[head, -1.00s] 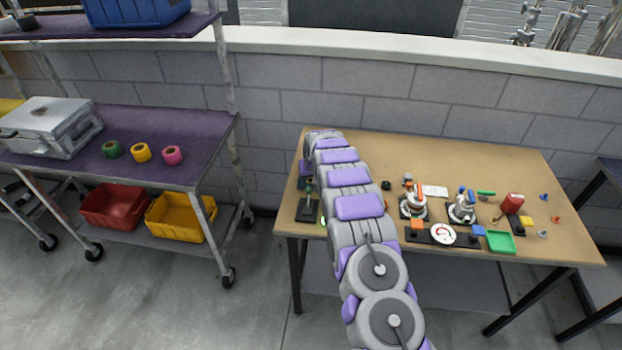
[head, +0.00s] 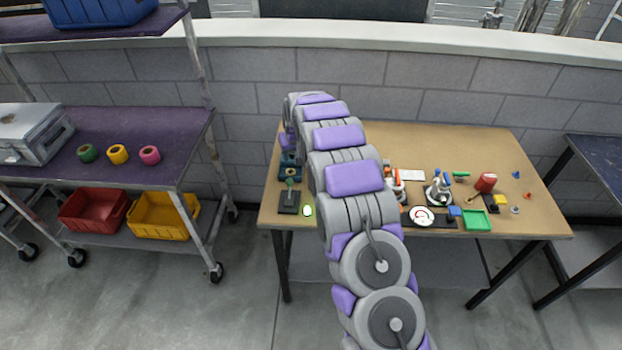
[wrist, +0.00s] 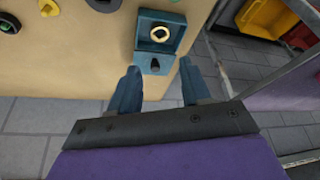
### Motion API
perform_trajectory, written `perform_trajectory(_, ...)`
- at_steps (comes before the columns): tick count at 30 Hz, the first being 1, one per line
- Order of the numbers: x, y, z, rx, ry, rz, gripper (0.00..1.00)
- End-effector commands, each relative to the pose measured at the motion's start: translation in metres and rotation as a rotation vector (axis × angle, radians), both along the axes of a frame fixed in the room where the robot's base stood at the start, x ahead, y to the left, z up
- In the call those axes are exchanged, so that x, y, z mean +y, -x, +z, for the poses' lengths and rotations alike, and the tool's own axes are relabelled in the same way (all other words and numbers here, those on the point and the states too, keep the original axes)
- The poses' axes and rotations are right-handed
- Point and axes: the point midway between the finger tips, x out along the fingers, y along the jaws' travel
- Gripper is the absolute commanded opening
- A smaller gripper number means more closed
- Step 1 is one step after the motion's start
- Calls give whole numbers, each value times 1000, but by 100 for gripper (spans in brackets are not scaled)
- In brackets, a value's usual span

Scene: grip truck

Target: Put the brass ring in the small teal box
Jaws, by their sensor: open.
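The small teal box (wrist: 145,45) stands near the edge of the tan table in the wrist view, open, with a dark inside and a dark knob on its near part. The brass ring (wrist: 161,33) shows as a gold circle within the box's dark square; it appears to lie in the box, apart from my fingers. My gripper (wrist: 160,85) is open and empty, its two blue-grey fingers spread on the near side of the box. The teal box also shows in the head view (head: 290,169), just left of my arm. My fingertips cannot be made out there.
A dark-based stand (head: 288,201) is near the table's left front corner. Several small items, including a green tray (head: 477,220) and a red can (head: 486,182), are on the right of the table. A purple-topped cart (head: 130,130) stands left, with floor between.

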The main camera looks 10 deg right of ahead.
Motion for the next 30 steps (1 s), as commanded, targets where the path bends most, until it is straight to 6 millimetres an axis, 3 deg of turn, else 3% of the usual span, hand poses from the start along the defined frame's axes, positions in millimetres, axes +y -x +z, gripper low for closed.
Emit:
perform_trajectory(7,0,9,10,9,-1,-1,47)
perform_trajectory(11,2,35,35,41,-3,-4,47)
perform_trajectory(18,6,113,91,123,-6,-12,47)
perform_trajectory(26,8,212,137,217,-6,-23,47)
perform_trajectory(30,9,270,155,272,-4,-29,47)
